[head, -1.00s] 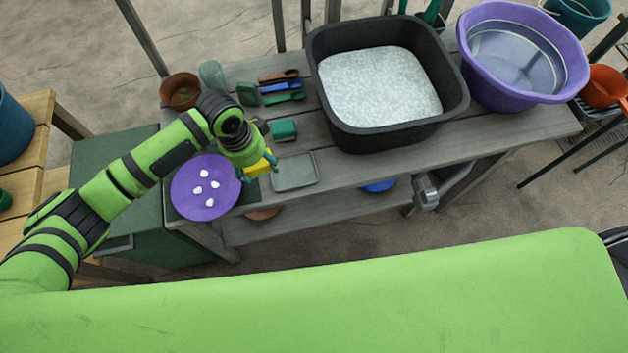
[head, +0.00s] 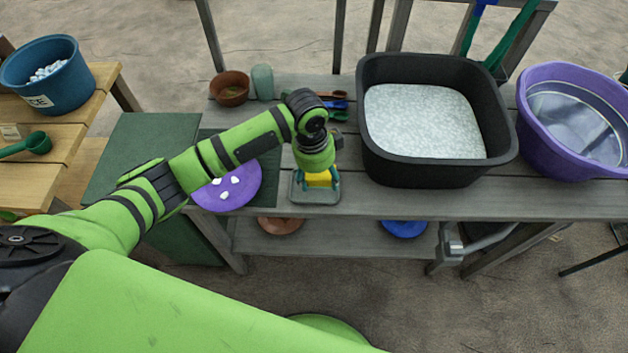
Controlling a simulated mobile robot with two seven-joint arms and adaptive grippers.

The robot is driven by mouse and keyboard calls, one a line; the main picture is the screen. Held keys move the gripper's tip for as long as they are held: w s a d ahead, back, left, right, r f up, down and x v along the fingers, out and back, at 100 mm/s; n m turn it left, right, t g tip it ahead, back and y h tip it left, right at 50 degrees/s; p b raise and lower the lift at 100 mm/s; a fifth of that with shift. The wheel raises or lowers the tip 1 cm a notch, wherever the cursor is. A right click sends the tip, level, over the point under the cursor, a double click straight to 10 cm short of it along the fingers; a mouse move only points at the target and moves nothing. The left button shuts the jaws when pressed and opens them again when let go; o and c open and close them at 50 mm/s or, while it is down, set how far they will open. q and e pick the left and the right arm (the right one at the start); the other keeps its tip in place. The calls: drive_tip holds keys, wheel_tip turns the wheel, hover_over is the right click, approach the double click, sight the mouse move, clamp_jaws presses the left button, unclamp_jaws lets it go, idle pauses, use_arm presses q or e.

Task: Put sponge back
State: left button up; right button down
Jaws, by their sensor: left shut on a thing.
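The yellow sponge (head: 319,178) is between the fingers of my left gripper (head: 319,184), which is shut on it. The gripper points down over a small grey-green tray (head: 314,200) near the front edge of the bench. The sponge appears over the tray's middle; I cannot tell whether it touches the tray's floor. My arm and gripper hide part of the tray and the bench behind. My right gripper is not in view.
A purple disc (head: 240,193) with white pieces lies left of the tray, partly under my arm. A black tub (head: 433,172) of pale material stands to the right, then a purple basin (head: 545,153). Behind are a brown pot (head: 230,92), a green cup (head: 262,82) and several tools.

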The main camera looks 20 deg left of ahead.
sight(314, 190)
use_arm(q)
drive_tip(key=shift+w+a+f, duration=0.35)
drive_tip(key=shift+a+f, duration=0.2)
drive_tip(key=shift+a, duration=0.2)
drive_tip(key=shift+a+f, duration=0.1)
drive_tip(key=shift+f, duration=2)
drive_tip(key=shift+f, duration=0.2)
drive_tip(key=o, duration=1)
drive_tip(key=shift+r, duration=0.1)
drive_tip(key=r, duration=0.4)
drive_tip(key=a+r, duration=0.1)
drive_tip(key=r, duration=0.7)
drive_tip(key=shift+s+a+r, duration=0.1)
drive_tip(key=shift+s+a, duration=0.05)
drive_tip(key=shift+s, duration=0.05)
